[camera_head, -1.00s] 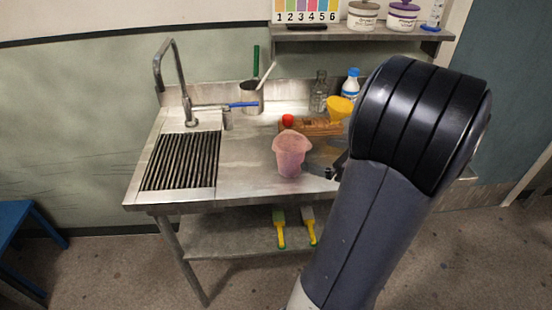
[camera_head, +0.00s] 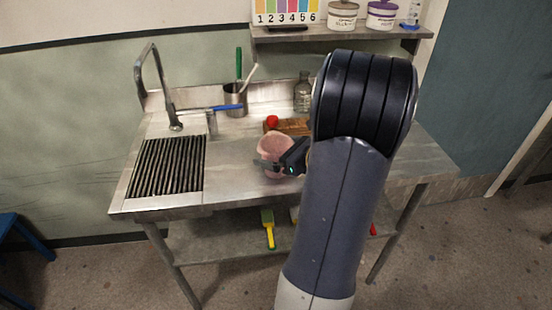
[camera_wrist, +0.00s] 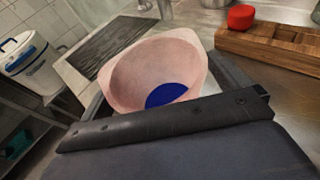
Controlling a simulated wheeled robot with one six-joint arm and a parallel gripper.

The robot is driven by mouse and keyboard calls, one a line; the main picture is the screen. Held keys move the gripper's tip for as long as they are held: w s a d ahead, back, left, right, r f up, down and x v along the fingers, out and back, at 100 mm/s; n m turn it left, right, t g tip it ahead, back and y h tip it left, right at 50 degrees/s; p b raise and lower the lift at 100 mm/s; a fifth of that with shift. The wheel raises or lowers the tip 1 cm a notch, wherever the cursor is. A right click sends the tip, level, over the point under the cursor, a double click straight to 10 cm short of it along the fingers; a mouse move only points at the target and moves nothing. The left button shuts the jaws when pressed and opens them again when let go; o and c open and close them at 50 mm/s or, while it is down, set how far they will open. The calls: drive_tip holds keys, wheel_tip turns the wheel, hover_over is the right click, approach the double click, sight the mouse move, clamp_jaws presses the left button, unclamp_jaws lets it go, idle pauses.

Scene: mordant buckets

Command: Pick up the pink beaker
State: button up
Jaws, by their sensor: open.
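The pink beaker (camera_head: 271,145) stands on the steel counter, its lower part partly hidden by my gripper. In the wrist view the beaker (camera_wrist: 170,58) fills the middle, its wide mouth facing the camera, with something blue inside at the bottom. My gripper (camera_head: 276,165) is open at the beaker, low on its side. In the wrist view one dark finger shows on each side of the beaker. I cannot tell whether either finger touches it.
A wooden block (camera_head: 292,127) with a red item (camera_head: 272,121) stands just behind the beaker. A glass bottle (camera_head: 303,95) and a metal pot with handles (camera_head: 236,98) stand farther back. The drain grate (camera_head: 167,166) is at left. Bare counter (camera_head: 226,160) lies left of the beaker.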

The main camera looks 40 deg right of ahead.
drive_tip(key=shift+c, duration=0.5)
drive_tip(key=c, duration=0.9)
drive_tip(key=shift+c, duration=0.5)
drive_tip(key=shift+r, duration=0.1)
